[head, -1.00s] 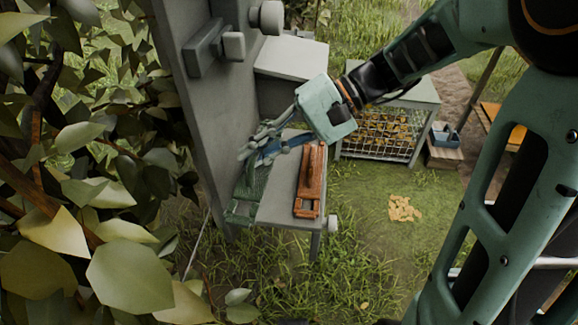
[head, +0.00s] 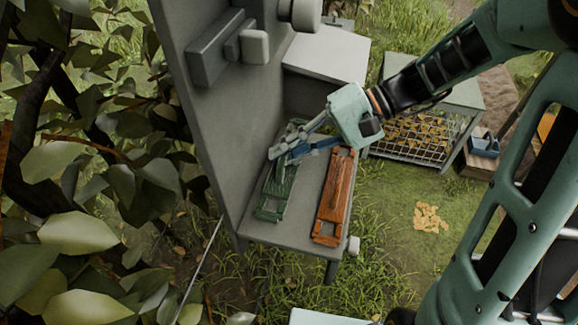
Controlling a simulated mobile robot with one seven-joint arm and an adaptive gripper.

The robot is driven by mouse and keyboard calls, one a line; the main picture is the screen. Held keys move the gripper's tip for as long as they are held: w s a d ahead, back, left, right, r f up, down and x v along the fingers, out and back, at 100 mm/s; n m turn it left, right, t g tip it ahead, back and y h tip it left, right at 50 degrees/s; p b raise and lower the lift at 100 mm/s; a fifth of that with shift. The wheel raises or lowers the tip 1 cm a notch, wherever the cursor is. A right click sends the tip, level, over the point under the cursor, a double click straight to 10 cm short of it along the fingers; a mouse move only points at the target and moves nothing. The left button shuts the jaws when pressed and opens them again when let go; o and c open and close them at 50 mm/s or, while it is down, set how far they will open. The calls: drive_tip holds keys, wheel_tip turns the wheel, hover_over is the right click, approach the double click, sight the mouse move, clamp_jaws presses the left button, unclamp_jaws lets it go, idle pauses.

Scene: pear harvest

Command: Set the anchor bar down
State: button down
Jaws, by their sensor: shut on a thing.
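The green bar (head: 268,212), which looks to be the anchor bar, lies lengthwise over the left side of the grey bench top (head: 300,225), beside the upright panel. It has a squared frame at its near end. My gripper (head: 283,150) reaches in from the upper right, its fingers shut at the bar's far half. A blue piece (head: 314,147) shows at the fingers; I cannot tell what it belongs to. The fingers hide part of the bar. I cannot tell if its underside fully touches the bench.
An orange bar (head: 335,195) lies close to the right of the green one. A tall grey panel (head: 215,120) with knobs stands on the left. A grey box (head: 328,55) is behind. A wire-fronted crate (head: 415,137) stands right. Leaves crowd the left.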

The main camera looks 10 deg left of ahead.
drive_tip(key=shift+f+b, duration=0.3)
drive_tip(key=shift+f, duration=1.7)
drive_tip(key=shift+f, duration=0.15)
drive_tip(key=c, duration=2)
unclamp_jaws()
drive_tip(key=shift+w+d+r, duration=0.15)
drive_tip(key=shift+d+r, duration=0.05)
drive_tip(key=shift+r, duration=0.1)
drive_tip(key=p+v, duration=0.1)
drive_tip(key=v, duration=1)
drive_tip(key=shift+d+r, duration=0.1)
drive_tip(key=shift+d, duration=0.2)
